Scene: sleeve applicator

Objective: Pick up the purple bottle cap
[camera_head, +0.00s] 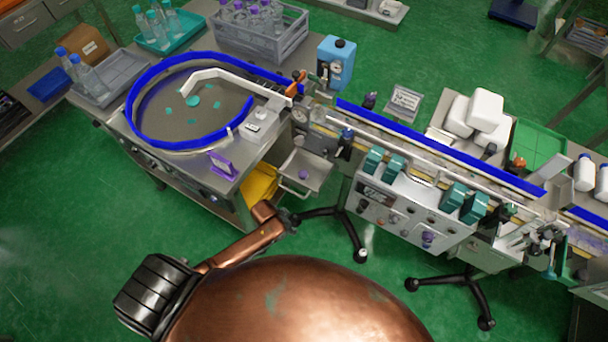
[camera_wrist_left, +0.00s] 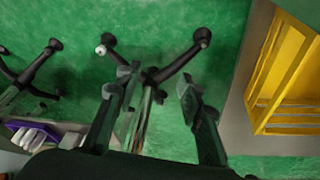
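A small purple cap (camera_head: 303,174) lies in a small metal tray (camera_head: 318,183) below the conveyor's left end, in the head view. The left wrist view does not clearly show this cap. My left gripper (camera_wrist_left: 158,86) shows in the left wrist view with its two dark fingers apart and nothing between them. Behind the fingers are the green floor and black stand legs. In the head view a copper arm part reaches toward the tray's lower left, but the fingers cannot be made out there. My right gripper is not in view.
A round table with a blue rim (camera_head: 133,110) stands left of the tray. A yellow bin (camera_head: 258,182) is below it and also shows in the left wrist view (camera_wrist_left: 282,75). A conveyor machine (camera_head: 400,203) and a black stand leg (camera_head: 358,232) are to the right. Open floor lies in front.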

